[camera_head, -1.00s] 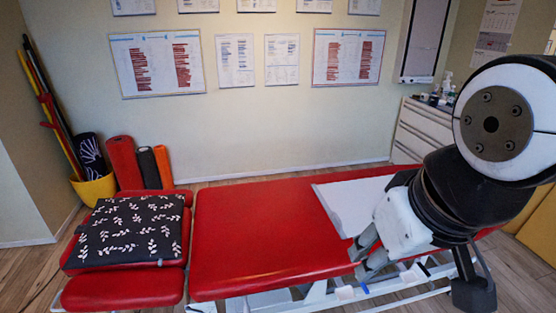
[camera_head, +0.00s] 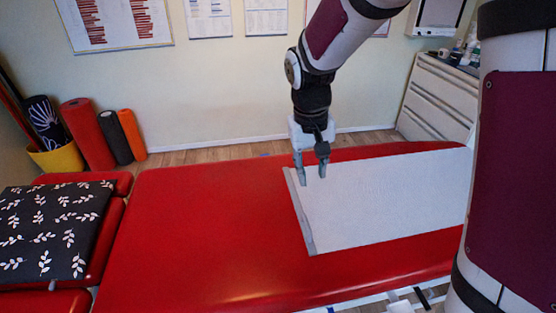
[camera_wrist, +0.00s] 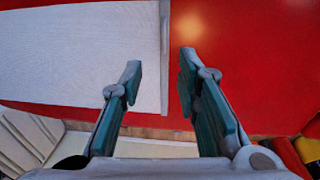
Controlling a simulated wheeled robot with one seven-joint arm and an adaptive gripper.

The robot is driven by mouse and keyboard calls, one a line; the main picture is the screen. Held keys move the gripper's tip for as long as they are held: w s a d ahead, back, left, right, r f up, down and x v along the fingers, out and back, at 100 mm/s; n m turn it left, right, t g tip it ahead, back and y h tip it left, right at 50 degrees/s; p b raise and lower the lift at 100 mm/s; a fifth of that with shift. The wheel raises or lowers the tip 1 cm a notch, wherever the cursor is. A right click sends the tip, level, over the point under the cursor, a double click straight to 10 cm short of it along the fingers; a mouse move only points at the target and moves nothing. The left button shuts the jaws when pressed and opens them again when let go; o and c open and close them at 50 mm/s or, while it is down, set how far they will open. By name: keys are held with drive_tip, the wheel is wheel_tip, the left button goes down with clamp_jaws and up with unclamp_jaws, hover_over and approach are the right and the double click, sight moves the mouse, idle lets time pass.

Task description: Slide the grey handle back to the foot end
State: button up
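The grey handle (camera_head: 300,215) is a thin grey bar along the left end of a white sheet (camera_head: 390,200) lying on the red treatment table (camera_head: 200,230). My gripper (camera_head: 310,176) points down near the handle's far end, with its fingers apart and nothing between them that I can see being held. In the wrist view the handle (camera_wrist: 164,60) runs between the lines of the two fingers (camera_wrist: 160,62), with sheet on the left and bare red on the right. The fingers appear above it; the exact height gap cannot be told.
A black leaf-patterned cushion (camera_head: 50,225) lies on the table's left section. The red surface between cushion and handle is clear. Foam rollers (camera_head: 115,135) and a yellow bucket (camera_head: 57,160) stand by the wall. A white drawer cabinet (camera_head: 437,100) is behind right.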

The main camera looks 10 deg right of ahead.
drive_tip(key=h+b, duration=0.1)
drive_tip(key=b, duration=0.1)
hover_over(307, 221)
drive_tip(key=a, duration=0.3)
drive_tip(key=s+a+x, duration=0.1)
drive_tip(key=a+x, duration=0.1)
drive_tip(key=x, duration=0.7)
drive_tip(key=shift+g, duration=0.4)
drive_tip(key=d+f, duration=0.1)
drive_tip(key=f, duration=0.3)
drive_tip(key=d+f+b, duration=0.1)
drive_tip(key=f, duration=0.9)
drive_tip(key=shift+w+d+f+b, duration=0.1)
drive_tip(key=shift+d+b, duration=0.2)
drive_tip(key=shift+d, duration=0.1)
drive_tip(key=shift+c, duration=0.2)
clamp_jaws()
